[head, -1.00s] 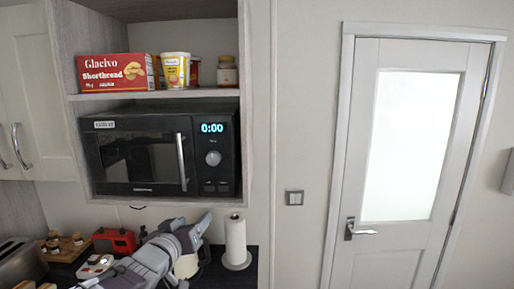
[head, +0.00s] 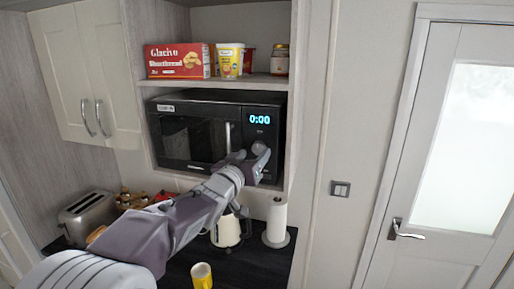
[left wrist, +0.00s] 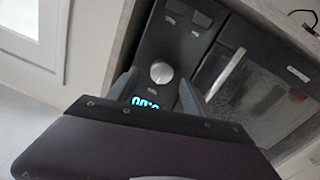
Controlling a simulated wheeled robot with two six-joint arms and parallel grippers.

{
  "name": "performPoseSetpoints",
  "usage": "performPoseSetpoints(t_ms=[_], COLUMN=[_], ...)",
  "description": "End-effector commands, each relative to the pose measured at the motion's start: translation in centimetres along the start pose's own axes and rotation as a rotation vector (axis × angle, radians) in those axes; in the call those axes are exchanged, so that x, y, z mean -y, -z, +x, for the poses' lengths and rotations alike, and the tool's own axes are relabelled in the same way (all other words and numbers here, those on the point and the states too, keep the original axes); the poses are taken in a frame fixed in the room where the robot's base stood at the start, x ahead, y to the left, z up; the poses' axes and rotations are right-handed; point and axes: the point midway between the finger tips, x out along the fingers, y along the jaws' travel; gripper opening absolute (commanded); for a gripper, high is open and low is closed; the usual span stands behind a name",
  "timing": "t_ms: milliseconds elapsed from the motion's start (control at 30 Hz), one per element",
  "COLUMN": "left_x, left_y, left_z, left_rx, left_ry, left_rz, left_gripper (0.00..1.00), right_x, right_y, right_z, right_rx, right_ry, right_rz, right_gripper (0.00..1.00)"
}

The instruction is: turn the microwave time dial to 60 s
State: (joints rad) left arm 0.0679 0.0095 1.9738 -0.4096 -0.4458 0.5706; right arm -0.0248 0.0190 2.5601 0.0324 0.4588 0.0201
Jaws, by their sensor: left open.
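The black microwave (head: 188,137) sits in a wall niche, with its door closed and its lit display (head: 260,119) reading 0:00. Its round silver time dial (left wrist: 161,72) is in plain sight in the left wrist view, between and just beyond the two dark fingertips. My left gripper (head: 256,161) is open and empty in front of the control panel, at dial height. The fingers straddle the dial in the picture; I cannot tell whether they touch it. In the head view the gripper covers the lower panel. My right gripper is not in view.
A shelf above the microwave holds a red shortbread box (head: 178,61), a yellow tub (head: 230,60) and a jar (head: 280,60). Below are a toaster (head: 88,216), a kettle (head: 226,232), a paper roll (head: 276,220) and a yellow cup (head: 202,276). The niche's side wall stands close beside the panel.

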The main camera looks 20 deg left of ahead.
Motion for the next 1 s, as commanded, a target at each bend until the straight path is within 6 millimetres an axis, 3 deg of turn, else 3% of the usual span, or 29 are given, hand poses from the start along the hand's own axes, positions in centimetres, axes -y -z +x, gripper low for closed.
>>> performPoseSetpoints(t_ms=[200,467,500,700,1000], left_x=[-0.1,0.0,0.0,-0.1,0.0], left_y=[0.2,0.0,0.0,0.0,-0.1], left_z=[2.9,3.2,3.2,3.2,3.2], left_rx=[0.001,0.0,0.0,0.001,0.003], left_ry=[-0.001,0.0,0.0,-0.001,0.001], left_rz=[0.0,0.001,0.001,0.001,0.032], left_gripper=[0.58,0.58,0.56,0.0,0.0], right_x=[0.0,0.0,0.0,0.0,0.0], right_y=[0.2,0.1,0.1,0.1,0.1], right_z=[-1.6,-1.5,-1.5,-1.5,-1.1], right_rx=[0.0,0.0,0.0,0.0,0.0], right_ry=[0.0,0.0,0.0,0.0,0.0], right_rz=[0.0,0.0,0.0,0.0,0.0], right_gripper=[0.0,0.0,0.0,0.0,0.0])
